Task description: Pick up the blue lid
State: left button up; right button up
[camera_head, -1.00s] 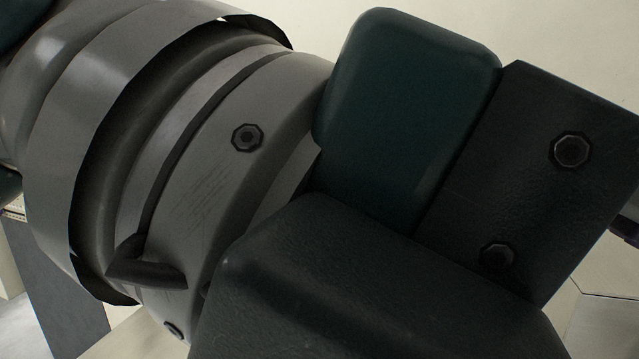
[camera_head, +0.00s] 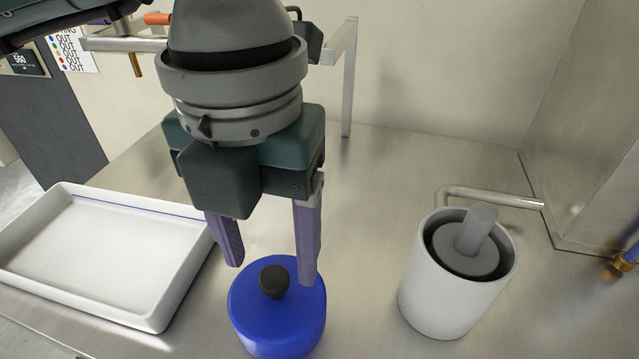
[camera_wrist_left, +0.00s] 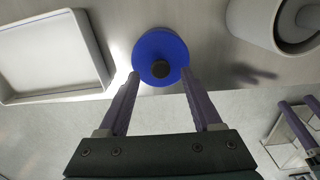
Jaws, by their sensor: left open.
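The blue lid (camera_head: 250,298) has a black knob (camera_head: 273,281) on top and sits on the steel counter, low in the middle of the head view. What is under it is hard to make out. In the left wrist view the blue lid (camera_wrist_left: 158,46) lies just beyond the fingertips, its knob between the finger lines. My left gripper (camera_head: 272,275) is open and empty, with purple fingers pointing down. Its fingertips are close to the knob, apart from it; in the left wrist view the gripper (camera_wrist_left: 160,76) straddles it. My right gripper is not clearly seen in the head view.
A white tray (camera_head: 179,287) stands on the counter to the left. A white cylinder (camera_head: 425,295) with a grey inner post stands to the right, by a bent metal pipe (camera_head: 490,195). A steel wall closes off the right side. The counter (camera_head: 375,185) behind the lid is clear.

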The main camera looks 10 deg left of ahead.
aim_at(274, 276)
pick_arm(q)
jog(key=shift+f, duration=1.6)
grip_shut()
